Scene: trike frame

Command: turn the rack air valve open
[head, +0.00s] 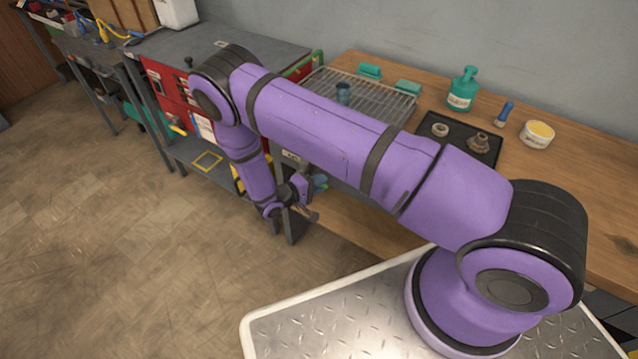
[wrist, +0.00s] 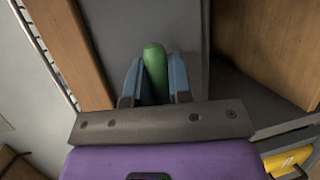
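The rack air valve's lever is the green rounded handle (wrist: 155,73) in the wrist view. It points away from me and stands between the two blue fingers of my gripper (wrist: 155,82). The fingers lie close along both sides of the handle and look shut on it, with no clear gap showing. In the head view my gripper (head: 316,186) is low beside the front of the wooden bench, by a grey post. There the handle is mostly hidden by my gripper, and the valve body cannot be made out.
The wooden bench (head: 560,175) runs along the right, with a wire rack (head: 360,95), a black tray (head: 462,157) and a green bottle (head: 463,88) on it. The floor (head: 110,230) is clear.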

